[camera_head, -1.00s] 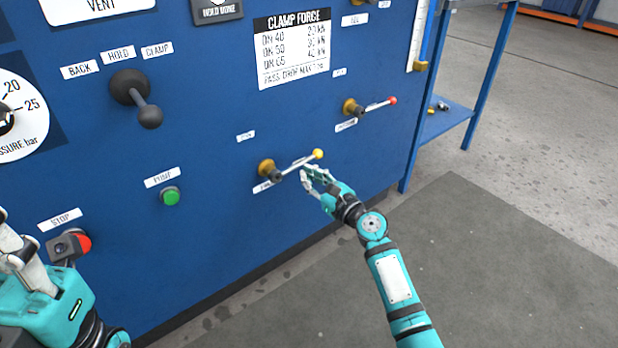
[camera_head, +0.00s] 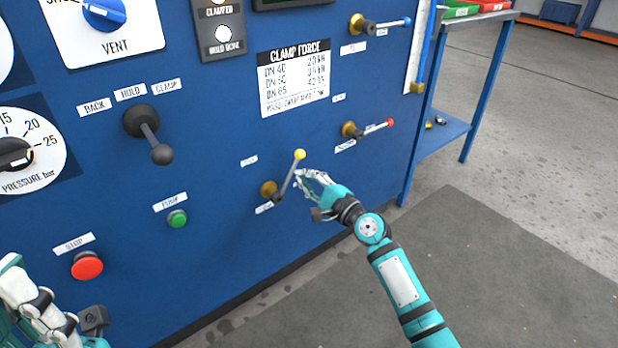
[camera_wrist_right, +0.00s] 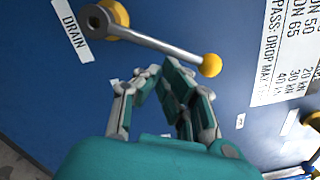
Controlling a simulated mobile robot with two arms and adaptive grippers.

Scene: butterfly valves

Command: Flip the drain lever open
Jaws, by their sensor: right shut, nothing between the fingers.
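The drain lever (camera_head: 288,177) is a thin metal handle with a yellow knob on a brass valve, low on the blue panel. In the head view it points steeply up and slightly right. The right wrist view shows the lever (camera_wrist_right: 165,46) beside its DRAIN label (camera_wrist_right: 72,30). My right gripper (camera_head: 303,177) is shut and empty, just right of the lever below the knob. In the wrist view its fingertips (camera_wrist_right: 160,72) lie close to the rod; I cannot tell whether they touch. My left gripper (camera_head: 40,305) is at the lower left, partly cut off.
A red-knobbed lever (camera_head: 374,127) is up and right of the drain lever, and a blue-tipped lever (camera_head: 388,23) is higher. A green button (camera_head: 177,218), a red stop button (camera_head: 87,265) and a black lever (camera_head: 150,135) are to the left. Open floor lies right of the panel.

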